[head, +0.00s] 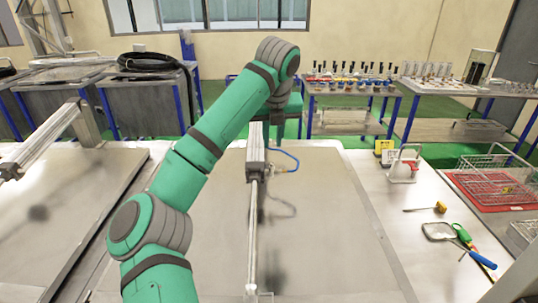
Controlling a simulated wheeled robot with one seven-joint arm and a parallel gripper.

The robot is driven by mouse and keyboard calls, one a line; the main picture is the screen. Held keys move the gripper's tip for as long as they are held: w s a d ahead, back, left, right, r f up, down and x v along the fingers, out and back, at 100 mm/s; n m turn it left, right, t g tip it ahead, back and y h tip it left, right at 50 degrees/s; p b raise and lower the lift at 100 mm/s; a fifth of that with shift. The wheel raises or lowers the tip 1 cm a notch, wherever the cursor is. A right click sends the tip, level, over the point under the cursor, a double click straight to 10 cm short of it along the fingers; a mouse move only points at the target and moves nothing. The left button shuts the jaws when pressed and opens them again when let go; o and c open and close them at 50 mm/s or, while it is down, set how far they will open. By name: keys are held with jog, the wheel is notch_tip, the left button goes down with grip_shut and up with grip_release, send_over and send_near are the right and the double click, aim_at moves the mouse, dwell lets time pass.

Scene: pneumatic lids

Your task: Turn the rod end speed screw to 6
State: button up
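A grey pneumatic cylinder (255,152) lies lengthwise over the metal table top, with its long bright rod (252,225) running towards me. A blue hose (287,156) and a small brass-coloured fitting (278,168) sit at the cylinder's right side. The rod end speed screw and its scale are too small to make out. My green arm rises from the lower left to an elbow above and behind the cylinder, and the part past the elbow is mostly hidden. My gripper does not show, so its fingers and distance to the cylinder cannot be seen.
On the right bench lie a yellow-handled screwdriver (438,208), a magnifier (440,231) and a blue-handled tool (482,260). A red-bottomed wire basket (492,188) stands farther right. Another cylinder (45,140) is at the left. The plate (335,230) right of the rod is clear.

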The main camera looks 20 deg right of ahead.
aim_at(272, 163)
jog(key=x, duration=0.9)
jog(key=shift+s+d+f, duration=0.1)
jog(key=shift+s+f, duration=0.05)
jog(key=shift+f, duration=0.05)
jog(key=shift+c, duration=0.5)
grip_shut()
